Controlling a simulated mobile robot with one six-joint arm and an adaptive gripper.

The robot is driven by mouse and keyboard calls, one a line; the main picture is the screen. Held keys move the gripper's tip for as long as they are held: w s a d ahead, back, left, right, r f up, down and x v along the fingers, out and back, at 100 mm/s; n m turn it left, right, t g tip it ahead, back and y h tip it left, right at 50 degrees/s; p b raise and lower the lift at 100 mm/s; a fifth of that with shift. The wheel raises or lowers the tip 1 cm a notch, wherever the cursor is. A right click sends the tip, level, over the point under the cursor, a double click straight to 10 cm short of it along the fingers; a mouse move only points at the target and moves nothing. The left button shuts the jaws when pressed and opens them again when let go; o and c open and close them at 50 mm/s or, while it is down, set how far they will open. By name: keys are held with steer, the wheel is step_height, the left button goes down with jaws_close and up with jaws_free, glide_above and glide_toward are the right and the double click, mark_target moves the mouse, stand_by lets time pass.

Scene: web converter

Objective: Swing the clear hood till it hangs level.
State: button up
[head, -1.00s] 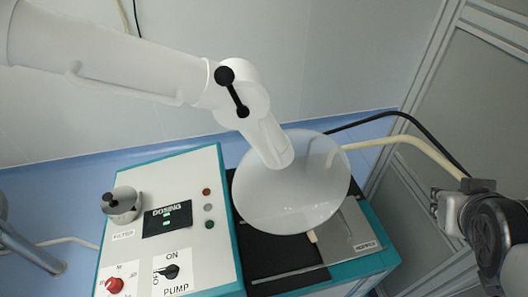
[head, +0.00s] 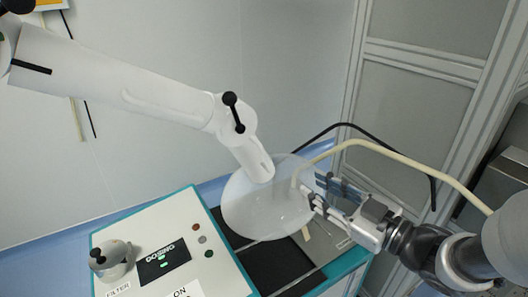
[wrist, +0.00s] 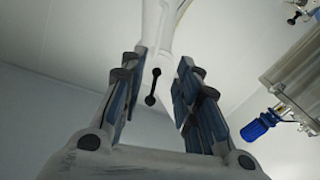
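The clear hood (head: 255,215) is a round, see-through dish at the lower end of a white jointed extraction arm (head: 165,102). It hangs over the bench machine and looks tilted; its exact angle is hard to tell. A black knob lever (head: 235,112) sits at the joint above the hood. My gripper (head: 314,190) is at the hood's right edge, fingers apart; contact with the rim is unclear. In the wrist view my gripper (wrist: 153,75) is open, with the white arm and black lever (wrist: 153,87) seen beyond the gap. I cannot make out the hood rim there.
The dosing panel (head: 160,235) with its knobs and filter stands left of the hood. A cream hose (head: 385,153) and a black cable (head: 400,160) curve behind my gripper. A grey framed partition (head: 400,90) stands at the right.

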mark_target(266, 158)
steer(key=b+x, duration=0.2)
steer(key=x, duration=1.5)
steer(key=shift+f+b, duration=0.1)
steer(key=shift+b, duration=0.25)
steer(key=shift+c, duration=0.5)
jaws_close()
